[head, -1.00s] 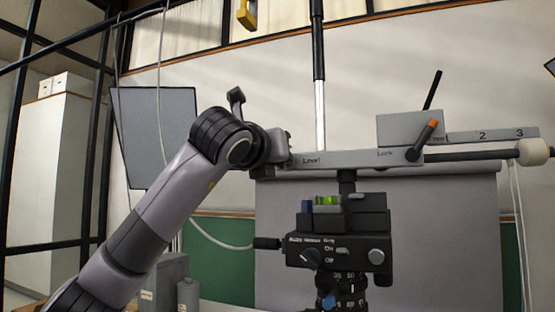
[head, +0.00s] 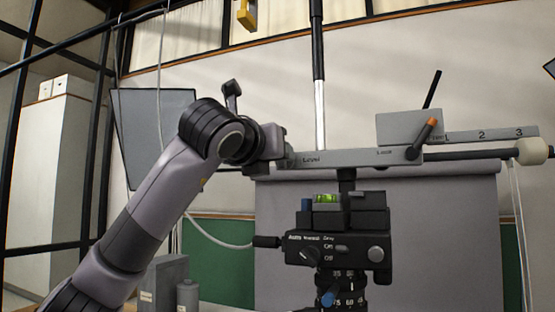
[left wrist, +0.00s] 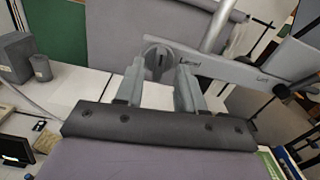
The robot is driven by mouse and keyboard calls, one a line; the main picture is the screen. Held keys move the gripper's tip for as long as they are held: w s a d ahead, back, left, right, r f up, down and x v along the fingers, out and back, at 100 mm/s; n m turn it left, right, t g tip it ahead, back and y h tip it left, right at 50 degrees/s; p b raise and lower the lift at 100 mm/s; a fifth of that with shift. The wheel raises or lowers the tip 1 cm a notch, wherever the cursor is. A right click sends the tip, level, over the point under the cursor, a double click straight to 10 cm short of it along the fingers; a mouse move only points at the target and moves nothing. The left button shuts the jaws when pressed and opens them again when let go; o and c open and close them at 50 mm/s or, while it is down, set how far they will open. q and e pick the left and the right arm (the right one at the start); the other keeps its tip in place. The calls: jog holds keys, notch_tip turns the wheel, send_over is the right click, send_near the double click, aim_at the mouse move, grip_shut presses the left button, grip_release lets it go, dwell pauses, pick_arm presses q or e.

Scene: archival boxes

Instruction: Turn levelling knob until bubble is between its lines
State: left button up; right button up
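The levelling knob (left wrist: 158,61) is a round grey dial with a dark slot, at the left end of a grey bar marked "Level" in the left wrist view. My left gripper (left wrist: 160,68) has its two fingers apart, one on each side of the knob; I cannot tell whether they touch it. In the head view my left gripper (head: 283,147) is at the bar's left end, and its hand hides the knob. The green bubble vial (head: 328,199) sits on top of the dark camera; the bubble's place between its lines is too small to tell. My right gripper is not in view.
The grey bar (head: 350,157) runs right, with a lock lever (head: 424,138) and a numbered scale (head: 490,135). A grey box (head: 165,280) and a small canister (head: 187,294) stand at lower left.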

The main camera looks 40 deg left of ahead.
pick_arm(q)
jog(key=b+v, duration=0.1)
jog(key=v, duration=0.4)
dwell(0.8)
